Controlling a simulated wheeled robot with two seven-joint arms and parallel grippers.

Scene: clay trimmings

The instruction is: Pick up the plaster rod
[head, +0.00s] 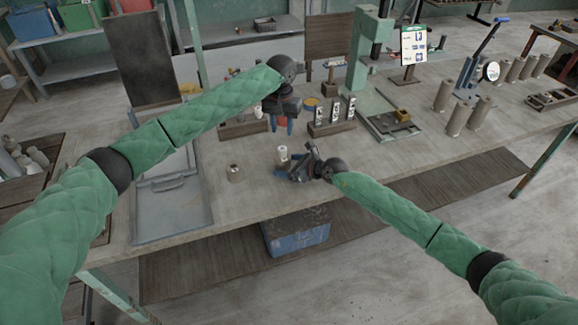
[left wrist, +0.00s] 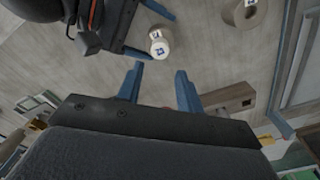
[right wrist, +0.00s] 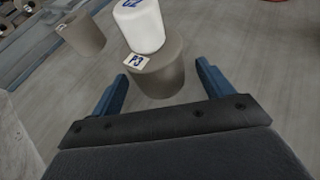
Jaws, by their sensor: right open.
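The plaster rod (head: 283,152) is a short white cylinder standing upright out of or on a grey cylinder tagged P3 (right wrist: 160,78); I cannot tell whether it sits in a socket. It shows close up in the right wrist view (right wrist: 140,25) with a blue mark on top, and from above in the left wrist view (left wrist: 160,47). My right gripper (head: 287,172) is open and low over the table, its fingers on either side of the grey cylinder's near side, below the rod. My left gripper (head: 282,124) is open and empty, above and behind the rod.
A grey metal tray (head: 172,219) lies further left. Wooden blocks with labelled pieces (head: 332,127) and a green press (head: 362,60) stand behind. Several grey cylinders (head: 453,122) stand at the right. The table's front edge is close.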

